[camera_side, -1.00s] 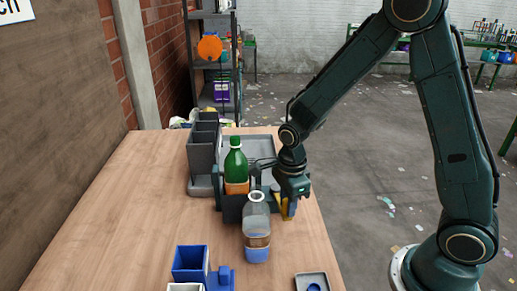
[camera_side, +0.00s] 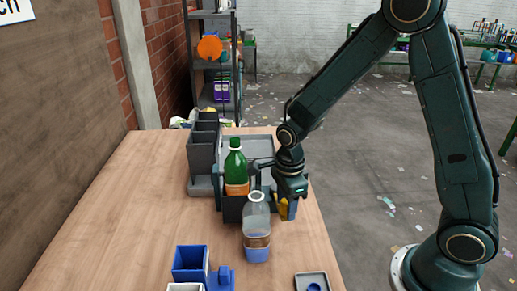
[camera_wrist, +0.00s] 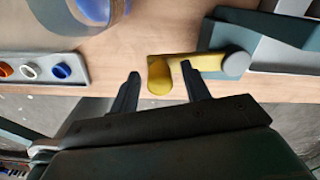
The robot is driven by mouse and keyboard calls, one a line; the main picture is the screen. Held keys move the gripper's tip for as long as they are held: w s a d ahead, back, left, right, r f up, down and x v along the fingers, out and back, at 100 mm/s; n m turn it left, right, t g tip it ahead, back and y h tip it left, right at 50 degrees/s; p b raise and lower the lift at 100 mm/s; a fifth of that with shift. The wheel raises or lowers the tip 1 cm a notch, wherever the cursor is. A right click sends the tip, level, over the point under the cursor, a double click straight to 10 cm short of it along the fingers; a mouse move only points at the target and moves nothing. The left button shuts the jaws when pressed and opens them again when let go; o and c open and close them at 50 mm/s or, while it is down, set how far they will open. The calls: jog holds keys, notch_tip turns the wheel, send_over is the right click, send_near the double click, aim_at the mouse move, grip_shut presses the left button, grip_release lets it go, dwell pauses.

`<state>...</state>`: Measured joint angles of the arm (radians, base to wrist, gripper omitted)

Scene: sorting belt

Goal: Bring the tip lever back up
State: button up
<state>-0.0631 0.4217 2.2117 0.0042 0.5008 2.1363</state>
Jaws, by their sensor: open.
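The tip lever is yellow. In the wrist view the lever (camera_wrist: 160,76) runs from a round grey pivot and ends in a rounded knob between the fingers of my gripper (camera_wrist: 160,82). The fingers are open, one on each side of the knob, the right one close to it. In the side view the lever shows only partly, beside my gripper (camera_side: 284,210), at the right side of the dark grey tipping bin (camera_side: 233,210). Whether a finger touches the lever cannot be told.
A green bottle (camera_side: 236,168) stands at the bin, and a clear bottle (camera_side: 256,225) with a blue bottom stands in front of it. Blue containers (camera_side: 190,262) and a small grey tray (camera_side: 311,282) are nearer. The table's right edge is close to my gripper; the left of the table is clear.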

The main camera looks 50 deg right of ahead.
jog(key=shift+r, duration=0.1)
notch_tip(320, 180, up, 14)
dwell(0.7)
jog(key=shift+f, duration=0.2)
jog(key=shift+c, duration=0.2)
jog(key=c, duration=0.7)
jog(key=shift+d+f, duration=0.2)
grip_shut()
jog(key=s+d+f+n+y, duration=0.1)
jog(key=d+f+y, duration=0.1)
jog(key=d+y, duration=0.2)
jog(key=s+d+f+n+t+y, duration=0.1)
jog(key=s+d+f+n+y, duration=0.1)
jog(key=d, duration=0.8)
jog(key=f+y, duration=0.1)
jog(key=y, duration=0.1)
jog(key=shift+d+f+n+t+y, duration=0.15)
jog(key=shift+d+n+t+y, duration=0.15)
jog(key=shift+y, duration=0.1)
